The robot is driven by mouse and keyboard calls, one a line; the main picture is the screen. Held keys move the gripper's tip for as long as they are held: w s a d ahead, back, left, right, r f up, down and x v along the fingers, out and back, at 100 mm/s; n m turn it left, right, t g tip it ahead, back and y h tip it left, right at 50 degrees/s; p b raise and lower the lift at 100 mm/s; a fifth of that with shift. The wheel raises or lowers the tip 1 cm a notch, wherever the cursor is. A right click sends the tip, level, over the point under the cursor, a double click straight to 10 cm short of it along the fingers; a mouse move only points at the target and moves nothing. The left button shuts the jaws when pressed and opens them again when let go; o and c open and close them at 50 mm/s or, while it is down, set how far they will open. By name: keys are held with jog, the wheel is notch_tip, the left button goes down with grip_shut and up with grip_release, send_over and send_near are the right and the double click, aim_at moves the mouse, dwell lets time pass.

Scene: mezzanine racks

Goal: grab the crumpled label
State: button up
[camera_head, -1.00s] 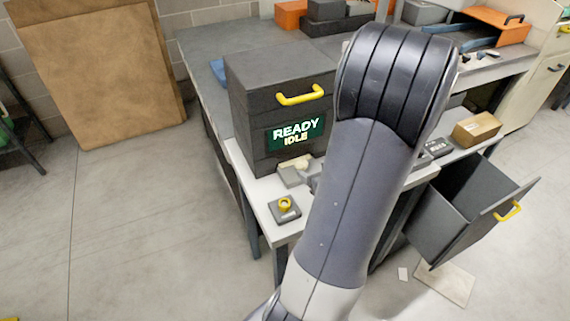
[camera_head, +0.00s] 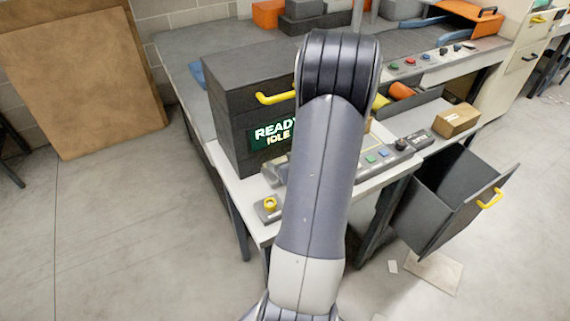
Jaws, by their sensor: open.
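I cannot make out a crumpled label for certain. A small white piece (camera_head: 393,267) lies on the floor below the bench, left of a pale flat sheet (camera_head: 433,272). It looks flat, and I cannot tell whether it is the label. My arm rises through the middle of the head view and hides part of the bench. My gripper is out of sight.
A dark cabinet (camera_head: 222,125) with a yellow handle and a READY IDLE display stands on the bench (camera_head: 240,196). An open dark drawer (camera_head: 445,215) juts out at the right. A cardboard box (camera_head: 456,121) sits above it. Floor at left is clear.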

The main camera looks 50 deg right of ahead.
jog(key=c, duration=1)
jog(key=shift+c, duration=0.2)
jog(key=shift+r, duration=0.1)
